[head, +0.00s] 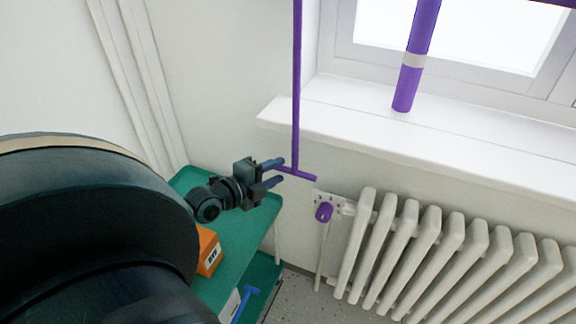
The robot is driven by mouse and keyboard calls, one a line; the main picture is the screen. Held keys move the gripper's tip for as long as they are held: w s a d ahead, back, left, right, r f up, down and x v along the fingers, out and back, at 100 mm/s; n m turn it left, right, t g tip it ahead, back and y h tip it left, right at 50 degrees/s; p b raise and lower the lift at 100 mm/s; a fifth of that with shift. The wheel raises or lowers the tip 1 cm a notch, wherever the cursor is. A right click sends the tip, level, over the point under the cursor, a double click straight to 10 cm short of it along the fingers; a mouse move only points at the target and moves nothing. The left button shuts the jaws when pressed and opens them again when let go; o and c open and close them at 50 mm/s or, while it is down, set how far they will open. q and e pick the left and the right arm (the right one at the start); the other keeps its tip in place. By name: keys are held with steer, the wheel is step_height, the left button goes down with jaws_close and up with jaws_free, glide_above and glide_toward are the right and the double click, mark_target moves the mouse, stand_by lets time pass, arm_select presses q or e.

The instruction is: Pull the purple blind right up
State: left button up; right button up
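A thin purple pull rod (297,85) hangs down from the top of the head view, left of the window. It ends in a purple crossbar (305,175), forming an upside-down T. My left gripper (276,173) is just left of the rod, its two fingers apart and pointing at the crossbar. The crossbar's left end shows at the fingertips, between them in the picture; I cannot tell whether they touch it. A purple edge (550,2), perhaps the blind's lower edge, shows at the top right; the rest is out of view. My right gripper is not in view.
A purple tube (408,85) with a grey band stands or hangs above the white windowsill (430,125). A purple knob (323,212) is on a wall plate, beside a white radiator (450,255). A green shelf (230,245) below my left gripper holds an orange box (208,250).

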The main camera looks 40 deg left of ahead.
arm_select(q)
steer(key=shift+w+d+f, duration=0.1)
steer(key=shift+w+f, duration=0.15)
steer(key=shift+w, duration=0.95)
steer(key=shift+w+d+f, duration=0.1)
steer(key=shift+w+f, duration=0.1)
steer(key=shift+w, duration=1)
steer(key=shift+c, duration=0.2)
jaws_close()
